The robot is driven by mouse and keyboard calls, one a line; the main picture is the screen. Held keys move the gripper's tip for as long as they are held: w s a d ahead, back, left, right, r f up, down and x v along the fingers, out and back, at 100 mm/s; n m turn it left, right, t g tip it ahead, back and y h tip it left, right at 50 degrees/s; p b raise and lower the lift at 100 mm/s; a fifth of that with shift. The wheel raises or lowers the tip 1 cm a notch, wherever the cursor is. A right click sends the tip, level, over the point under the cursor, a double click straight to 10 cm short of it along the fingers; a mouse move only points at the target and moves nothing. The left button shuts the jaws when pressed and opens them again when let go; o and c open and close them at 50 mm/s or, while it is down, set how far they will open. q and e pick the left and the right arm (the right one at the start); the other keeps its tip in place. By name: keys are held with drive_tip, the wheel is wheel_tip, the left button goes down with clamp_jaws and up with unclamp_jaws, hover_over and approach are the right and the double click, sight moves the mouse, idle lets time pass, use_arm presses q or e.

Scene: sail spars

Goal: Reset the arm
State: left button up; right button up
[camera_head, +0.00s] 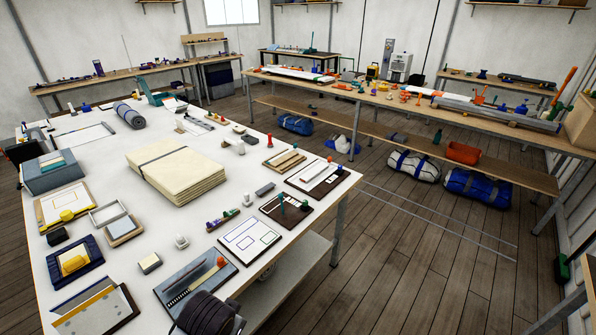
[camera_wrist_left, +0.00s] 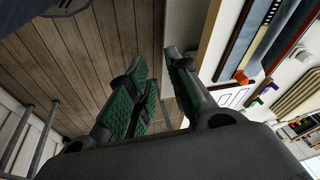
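My left gripper (camera_wrist_left: 154,60) shows in the left wrist view, with green-padded fingers spread apart and nothing between them. Plank floor shows beyond and between the fingers, and the white table's edge lies just to the right. My right gripper is in neither view.
A white table (camera_head: 95,165) fills the head view's left, with a stack of cream cloth (camera_head: 177,170), trays and small parts. A long workbench (camera_head: 400,100) stands behind. Plank floor (camera_head: 400,255) between is mostly clear.

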use_arm(q)
drive_tip(key=shift+s+a+f+n, duration=1.2)
drive_tip(key=shift+s+a, duration=0.7)
drive_tip(key=shift+a, duration=1.1)
wheel_tip(320, 180, down, 35)
drive_tip(key=s+g+b, duration=0.2)
drive_tip(key=s, duration=0.1)
drive_tip(key=s+a+f+b, duration=0.1)
drive_tip(key=s+a+f, duration=0.1)
drive_tip(key=s+f, duration=0.8)
drive_tip(key=s+a+f+b, duration=0.1)
drive_tip(key=s+a+f, duration=0.1)
drive_tip(key=s+f, duration=0.9)
drive_tip(key=shift+s+f+g, duration=0.15)
drive_tip(key=shift+s+g, duration=0.25)
drive_tip(key=shift+s, duration=0.05)
clamp_jaws()
